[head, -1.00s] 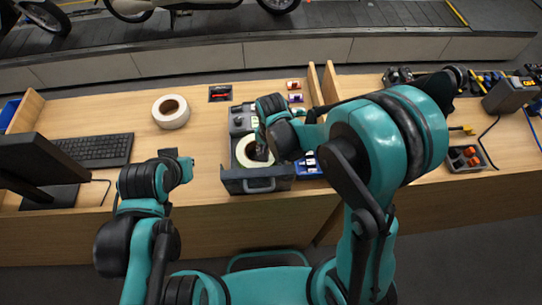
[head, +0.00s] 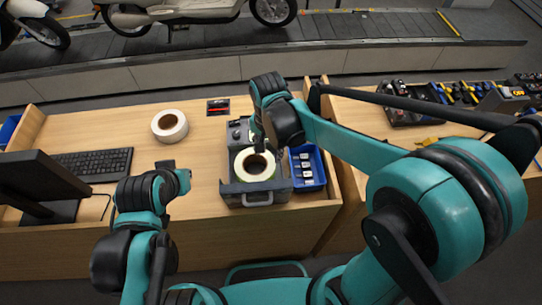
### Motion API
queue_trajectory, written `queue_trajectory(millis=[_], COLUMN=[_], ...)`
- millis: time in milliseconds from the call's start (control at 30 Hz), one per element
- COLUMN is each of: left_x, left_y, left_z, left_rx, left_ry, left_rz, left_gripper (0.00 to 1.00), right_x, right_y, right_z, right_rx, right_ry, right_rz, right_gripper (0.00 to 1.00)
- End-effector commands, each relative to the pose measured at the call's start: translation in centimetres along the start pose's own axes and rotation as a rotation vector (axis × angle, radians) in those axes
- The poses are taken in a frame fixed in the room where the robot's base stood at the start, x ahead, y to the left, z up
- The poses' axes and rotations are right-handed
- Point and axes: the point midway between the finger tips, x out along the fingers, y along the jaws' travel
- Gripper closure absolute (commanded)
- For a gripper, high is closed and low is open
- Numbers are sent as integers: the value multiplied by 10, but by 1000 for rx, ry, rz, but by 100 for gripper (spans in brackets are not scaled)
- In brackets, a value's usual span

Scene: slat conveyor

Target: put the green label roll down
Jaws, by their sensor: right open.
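The pale green label roll (head: 243,168) lies flat, hole up, on the grey box with a front handle (head: 258,201). My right gripper (head: 258,139) is just behind the roll's far edge, open, and mostly hidden by its own wrist. I cannot tell whether its fingers touch the roll. My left gripper (head: 168,164) is over the bench's front part, left of the box, with nothing visible in it; its fingers are too small to read.
A white roll (head: 169,127) lies on the bench at the left. A blue bin (head: 308,169) with small bottles stands right of the box. A keyboard (head: 95,164) and monitor (head: 38,181) are at the far left. Bare wood lies between the white roll and the box.

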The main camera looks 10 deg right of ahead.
Motion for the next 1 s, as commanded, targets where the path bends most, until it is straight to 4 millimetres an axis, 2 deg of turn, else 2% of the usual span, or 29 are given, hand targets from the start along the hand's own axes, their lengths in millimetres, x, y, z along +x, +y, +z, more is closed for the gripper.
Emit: queue_trajectory(millis=[167, 267, 367, 500, 700, 833, 1000], left_x=[0, 0, 0, 0, 0, 0, 0], left_y=[0, 0, 0, 0, 0, 0, 0], left_z=[0, 0, 0, 0, 0, 0, 0], left_rx=[0, 0, 0, 0, 0, 0, 0], left_ry=[0, 0, 0, 0, 0, 0, 0], left_rz=[0, 0, 0, 0, 0, 0, 0], left_gripper=[100, 100, 100, 100, 100, 100, 100], right_x=[-5, -13, -28, -51, -66, -68, -68], right_y=[2, 12, 33, 74, 126, 148, 160], right_z=[0, -2, -4, -5, -1, 2, 3], right_rx=[-3, -29, -90, -217, -395, -479, -533], right_ry=[3, 24, 77, 205, 419, 527, 596], right_rz=[-4, -27, -74, -148, -192, -186, -172], right_gripper=[55, 55, 55, 55, 55, 55, 55])
